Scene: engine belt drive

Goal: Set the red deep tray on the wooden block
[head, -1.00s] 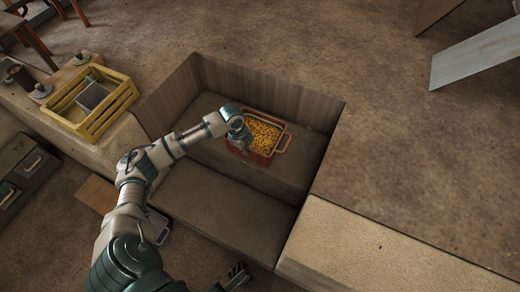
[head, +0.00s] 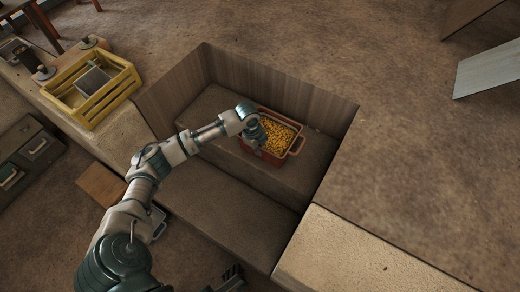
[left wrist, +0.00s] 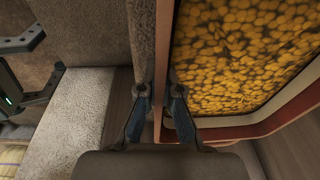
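The red deep tray (head: 270,158) is full of small yellow pieces and sits on the step inside the wood-walled recess. My left gripper (head: 257,140) is at its left end. In the left wrist view my left fingers (left wrist: 160,92) stand on both sides of the tray's red wall (left wrist: 162,55), close against it, and look shut on it. A flat brown wooden piece (head: 98,185) lies on the floor left of my arm; it may be the wooden block. My right gripper (head: 228,280) shows small at the bottom edge; in the left wrist view its fingers (left wrist: 45,65) are spread apart.
A yellow crate (head: 110,98) with a grey box (head: 93,80) inside stands on the ledge at the left. A grey-green case (head: 30,155) is at the far left. A pale stone slab (head: 350,255) borders the recess at lower right. The lower step (head: 225,205) is clear.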

